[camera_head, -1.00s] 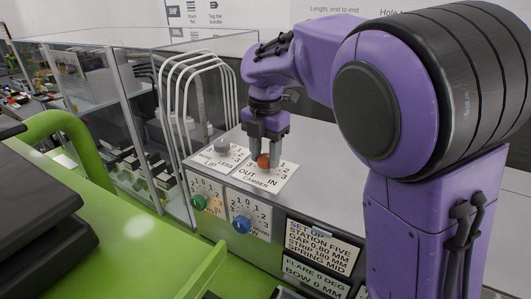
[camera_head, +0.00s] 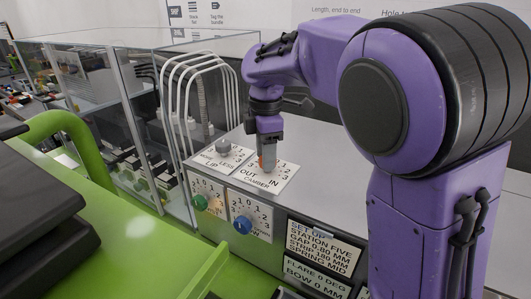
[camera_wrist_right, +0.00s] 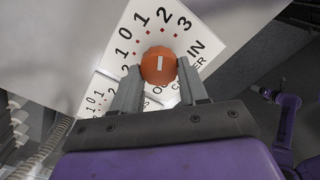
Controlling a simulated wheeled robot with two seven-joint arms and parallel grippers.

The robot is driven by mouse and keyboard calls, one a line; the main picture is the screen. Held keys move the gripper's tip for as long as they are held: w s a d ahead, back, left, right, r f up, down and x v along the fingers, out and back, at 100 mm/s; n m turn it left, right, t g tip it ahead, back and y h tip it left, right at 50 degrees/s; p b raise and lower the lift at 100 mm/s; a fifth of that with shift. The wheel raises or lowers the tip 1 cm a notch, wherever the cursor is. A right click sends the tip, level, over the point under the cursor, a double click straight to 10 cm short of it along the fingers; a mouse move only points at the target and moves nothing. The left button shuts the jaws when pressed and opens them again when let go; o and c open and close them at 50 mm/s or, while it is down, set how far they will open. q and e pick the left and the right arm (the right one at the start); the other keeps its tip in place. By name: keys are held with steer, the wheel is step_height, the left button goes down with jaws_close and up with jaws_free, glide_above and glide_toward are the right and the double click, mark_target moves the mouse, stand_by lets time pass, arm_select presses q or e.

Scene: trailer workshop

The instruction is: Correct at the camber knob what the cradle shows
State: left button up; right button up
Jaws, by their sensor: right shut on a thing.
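The orange camber knob (camera_wrist_right: 158,65) sits on a white dial plate (camera_wrist_right: 194,31) marked CAMBER, IN and OUT. A small white mark on it points up in the right wrist view, roughly toward the 2. My right gripper (camera_head: 268,164) points down over the plate with its fingers around the knob, shut on it. In the head view only a sliver of the orange knob (camera_head: 261,160) shows beside the fingers. I cannot make out a cradle in these frames. My left gripper is not in view.
A grey lip knob (camera_head: 222,146) stands left of the camber plate. A green knob (camera_head: 199,202) and a blue knob (camera_head: 242,224) are on the front face. A setup card (camera_head: 322,244) is to their right. White bent tubes (camera_head: 200,75) and a glass enclosure (camera_head: 122,100) stand behind and left.

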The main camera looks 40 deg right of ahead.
stand_by(0.3)
steer(key=o, duration=1.1)
steer(key=shift+d, duration=0.1)
steer(key=shift+c, duration=0.2)
step_height(320, 180, up, 10)
steer(key=shift+r, duration=0.25)
